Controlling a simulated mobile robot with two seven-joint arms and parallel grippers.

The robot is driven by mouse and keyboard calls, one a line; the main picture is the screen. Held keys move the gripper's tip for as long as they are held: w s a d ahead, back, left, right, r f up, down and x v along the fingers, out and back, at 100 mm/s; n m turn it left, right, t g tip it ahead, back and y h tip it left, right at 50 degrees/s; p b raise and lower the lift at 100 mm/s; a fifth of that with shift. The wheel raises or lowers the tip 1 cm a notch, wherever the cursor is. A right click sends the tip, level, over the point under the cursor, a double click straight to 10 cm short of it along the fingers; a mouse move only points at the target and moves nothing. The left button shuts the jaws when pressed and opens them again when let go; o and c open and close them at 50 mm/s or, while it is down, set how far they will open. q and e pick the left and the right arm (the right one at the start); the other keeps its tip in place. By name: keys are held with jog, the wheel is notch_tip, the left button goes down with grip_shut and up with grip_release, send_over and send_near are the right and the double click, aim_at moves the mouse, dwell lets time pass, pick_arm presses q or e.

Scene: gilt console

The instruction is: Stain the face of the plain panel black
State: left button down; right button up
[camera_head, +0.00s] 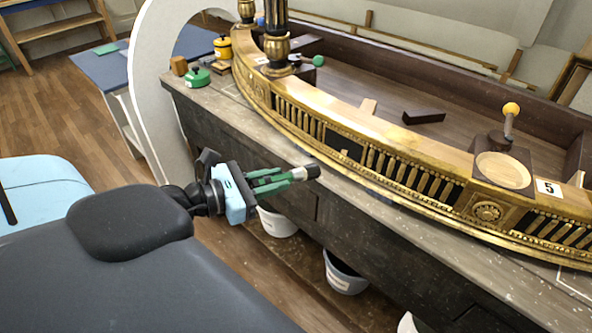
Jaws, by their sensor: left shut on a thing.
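The plain panel (344,143) is a flat rectangle in the front of the curved gilt console (400,142), between fluted stretches. My left gripper (293,176) has green fingers and is shut on a small applicator (307,172) with a pale body and a dark end. The applicator's dark end points right, toward the console, in front of and below the panel. It appears apart from the panel. The fingers hide part of the applicator. My right gripper is not in view.
The console lies on a worn workbench (235,112). A yellow jar (223,47) and a green item (197,78) stand at left. Buckets (344,277) are below the bench.

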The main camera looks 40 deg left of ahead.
pick_arm(q)
jog(key=shift+w+a+f, duration=0.1)
jog(key=shift+a, duration=0.1)
jog(key=shift+w+r+b, duration=0.1)
jog(key=shift+r+b, duration=0.2)
jog(key=shift+b, duration=0.05)
jog(key=shift+a+r, duration=0.1)
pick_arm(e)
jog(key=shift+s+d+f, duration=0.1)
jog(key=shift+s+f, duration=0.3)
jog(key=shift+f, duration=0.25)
pick_arm(q)
jog(key=w, duration=0.6)
jog(key=shift+d, duration=0.25)
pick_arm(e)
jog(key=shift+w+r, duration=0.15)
pick_arm(q)
jog(key=shift+w+p, duration=0.3)
jog(key=shift+w, duration=0.5)
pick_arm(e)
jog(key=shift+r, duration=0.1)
pick_arm(q)
jog(key=shift+d, duration=0.1)
